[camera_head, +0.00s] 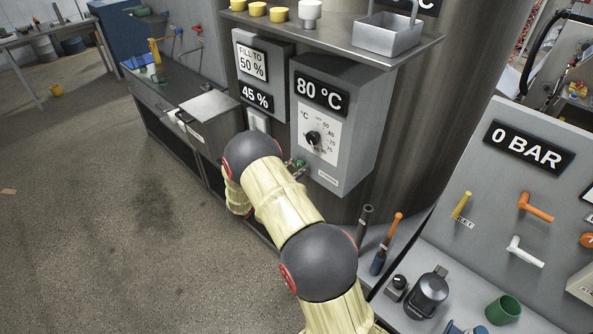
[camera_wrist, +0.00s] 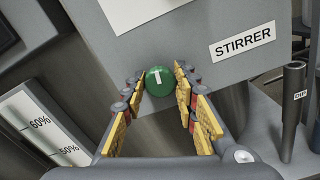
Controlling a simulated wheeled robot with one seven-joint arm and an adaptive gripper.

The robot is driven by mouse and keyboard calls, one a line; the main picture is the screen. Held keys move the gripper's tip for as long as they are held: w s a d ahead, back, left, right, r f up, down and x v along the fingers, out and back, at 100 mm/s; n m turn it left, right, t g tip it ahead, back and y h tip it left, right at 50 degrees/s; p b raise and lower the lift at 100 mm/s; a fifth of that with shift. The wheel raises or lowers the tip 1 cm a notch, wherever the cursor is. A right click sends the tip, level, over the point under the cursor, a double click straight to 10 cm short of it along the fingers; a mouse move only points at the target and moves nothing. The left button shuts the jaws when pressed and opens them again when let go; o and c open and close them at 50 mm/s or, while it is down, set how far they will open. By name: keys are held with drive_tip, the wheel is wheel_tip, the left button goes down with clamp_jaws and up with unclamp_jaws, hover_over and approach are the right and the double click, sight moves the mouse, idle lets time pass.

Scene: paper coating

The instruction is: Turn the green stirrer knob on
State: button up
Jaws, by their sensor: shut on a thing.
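The green stirrer knob (camera_wrist: 159,82) is round with a white mark on its face. It sits on the lower part of a grey control box (camera_wrist: 212,28), beside a "STIRRER" label (camera_wrist: 243,43). My gripper (camera_wrist: 163,93) has its two yellow-padded fingers on either side of the knob, shut on it. In the head view the knob (camera_head: 299,163) shows as a small green spot at the box's lower left, partly hidden by my arm. The white mark points nearly straight up and down in the wrist view.
The box also carries a black dial (camera_head: 312,138) under an "80 °C" display (camera_head: 321,93). A shelf (camera_head: 340,38) with yellow caps and a metal basket (camera_head: 388,35) is above. A panel reading "0 BAR" (camera_head: 526,147) with several handles stands at right.

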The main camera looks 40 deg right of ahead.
drive_tip(key=m+b, duration=0.1)
drive_tip(key=b, duration=0.1)
drive_tip(key=m+b, duration=0.4)
drive_tip(key=shift+f+b, duration=0.3)
drive_tip(key=shift+b, duration=0.05)
drive_tip(key=m+b, duration=0.4)
drive_tip(key=b, duration=0.1)
drive_tip(key=shift+s+r+m+b, duration=0.1)
drive_tip(key=shift+r+m+b, duration=0.05)
drive_tip(key=shift+m+b, duration=0.25)
drive_tip(key=o, duration=1.2)
drive_tip(key=shift+c, duration=0.2)
drive_tip(key=a, duration=1.2)
drive_tip(key=shift+s, duration=0.45)
